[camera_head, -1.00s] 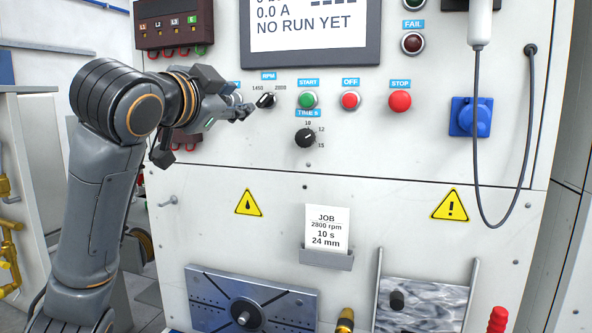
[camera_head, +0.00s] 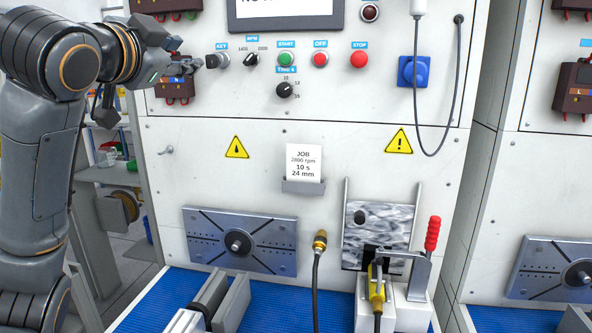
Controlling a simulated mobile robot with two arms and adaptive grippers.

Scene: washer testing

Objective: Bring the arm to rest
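My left arm comes in from the left in the head view. Its gripper (camera_head: 194,64) is in front of the upper panel, at the left of the key switch (camera_head: 217,60) in the picture. The fingers show small and side-on, so I cannot tell whether they are open or shut. No held object can be made out. The RPM knob (camera_head: 252,59) is to the right of the fingers, apart from them. My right gripper is not in view.
The panel has a green start button (camera_head: 286,60), a red off button (camera_head: 320,60), a red stop button (camera_head: 359,59) and a time knob (camera_head: 285,90). Below are a job card (camera_head: 304,163), a slotted plate (camera_head: 240,243), a red-handled clamp (camera_head: 432,236) and a blue mat (camera_head: 275,292).

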